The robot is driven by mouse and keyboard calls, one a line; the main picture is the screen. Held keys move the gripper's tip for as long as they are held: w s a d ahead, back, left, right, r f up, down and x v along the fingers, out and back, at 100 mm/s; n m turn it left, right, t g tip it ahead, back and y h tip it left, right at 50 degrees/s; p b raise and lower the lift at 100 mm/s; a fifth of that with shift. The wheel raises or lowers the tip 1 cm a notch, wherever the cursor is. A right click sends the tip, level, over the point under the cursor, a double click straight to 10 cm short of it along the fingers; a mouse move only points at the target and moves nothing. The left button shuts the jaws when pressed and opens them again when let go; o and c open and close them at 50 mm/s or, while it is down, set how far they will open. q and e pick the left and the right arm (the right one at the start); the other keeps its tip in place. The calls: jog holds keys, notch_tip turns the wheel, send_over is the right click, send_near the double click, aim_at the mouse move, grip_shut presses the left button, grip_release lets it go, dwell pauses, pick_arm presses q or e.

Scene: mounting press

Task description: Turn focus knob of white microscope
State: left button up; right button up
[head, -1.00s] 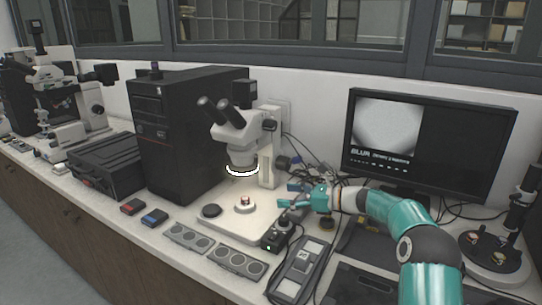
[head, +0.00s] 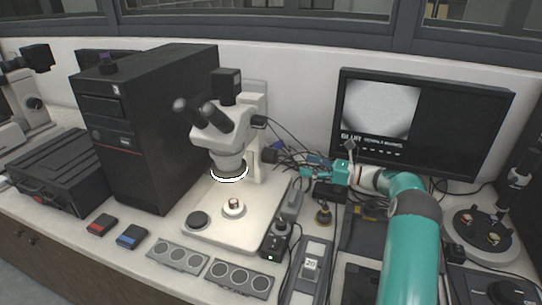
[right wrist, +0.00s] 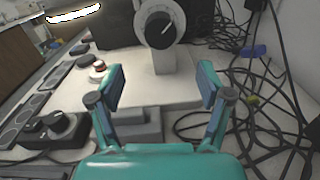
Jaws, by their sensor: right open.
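The white microscope (head: 222,132) stands left of the middle in the head view, over its pale base plate. Its dark focus knob (head: 270,156) sticks out on the right side of the column. In the right wrist view the focus knob (right wrist: 160,27) is a round dial with a black centre and a pale rim, beyond the fingertips. My right gripper (head: 308,170) is to the right of the knob, near its height and apart from it. In the right wrist view my right gripper (right wrist: 162,85) is open and empty, with the knob above its gap. My left gripper is out of view.
Loose cables (right wrist: 262,110) lie to the right of the microscope. A monitor (head: 425,125) reading "BLUR" stands behind my right arm. A small black control box (head: 276,243) sits at the base plate's front right corner. A black computer tower (head: 150,130) stands left of the microscope.

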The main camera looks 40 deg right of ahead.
aim_at(276, 158)
jog(key=p+x, duration=0.2)
jog(key=x, duration=0.9)
jog(key=shift+w+a, duration=0.2)
jog(key=shift+w, duration=0.1)
